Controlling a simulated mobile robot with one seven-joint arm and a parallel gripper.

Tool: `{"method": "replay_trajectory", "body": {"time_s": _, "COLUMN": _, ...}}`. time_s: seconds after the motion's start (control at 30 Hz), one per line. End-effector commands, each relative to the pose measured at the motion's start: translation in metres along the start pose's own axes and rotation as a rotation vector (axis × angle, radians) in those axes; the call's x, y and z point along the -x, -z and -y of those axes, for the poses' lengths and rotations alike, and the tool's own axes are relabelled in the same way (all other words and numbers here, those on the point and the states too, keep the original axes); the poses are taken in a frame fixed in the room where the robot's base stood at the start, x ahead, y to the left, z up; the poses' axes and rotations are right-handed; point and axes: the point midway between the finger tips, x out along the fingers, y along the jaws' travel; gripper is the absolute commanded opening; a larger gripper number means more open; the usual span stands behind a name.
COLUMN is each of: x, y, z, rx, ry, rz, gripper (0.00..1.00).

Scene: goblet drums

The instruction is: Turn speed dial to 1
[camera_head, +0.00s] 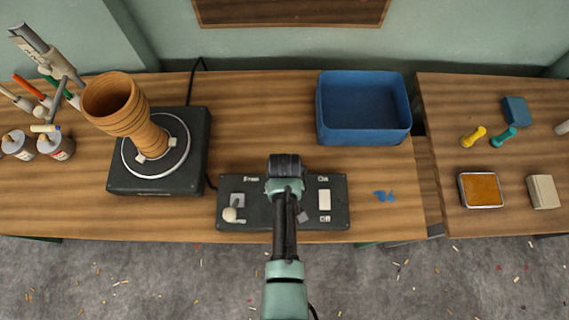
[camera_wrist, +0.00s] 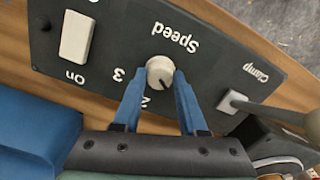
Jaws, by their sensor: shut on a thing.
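The speed dial (camera_wrist: 156,66) is a small pale round knob on a dark control panel (camera_wrist: 105,50), below the word Speed, which reads upside down in the wrist view. Its dark pointer mark slants to the lower right, toward the right-hand finger. The numbers 3 and 2 show beside it; no 1 is visible. My gripper (camera_wrist: 162,77) is shut on the dial, with one blue finger on each side. In the head view my arm covers the dial and the middle of the panel (camera_head: 262,190).
A white On switch (camera_wrist: 77,37) and the clamp lever (camera_wrist: 238,103) flank the dial. In the head view, a terracotta goblet form (camera_head: 113,100) stands on a round turntable (camera_head: 181,130) at left. A blue bin (camera_head: 364,137) stands behind the panel. Small blue pieces (camera_head: 384,196) lie right.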

Motion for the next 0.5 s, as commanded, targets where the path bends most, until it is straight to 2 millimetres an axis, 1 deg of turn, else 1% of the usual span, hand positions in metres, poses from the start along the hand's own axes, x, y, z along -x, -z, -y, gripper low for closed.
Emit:
{"method": "replay_trajectory", "body": {"time_s": 0.2, "x": 0.0006, "y": 0.0008, "z": -0.0005, "rx": 0.055, "ry": -0.001, "rz": -0.002, "gripper": 0.00}}
{"method": "replay_trajectory", "body": {"time_s": 0.5, "x": 0.0003, "y": 0.0010, "z": -0.0004, "rx": 0.071, "ry": -0.001, "rz": -0.003, "gripper": 0.00}}
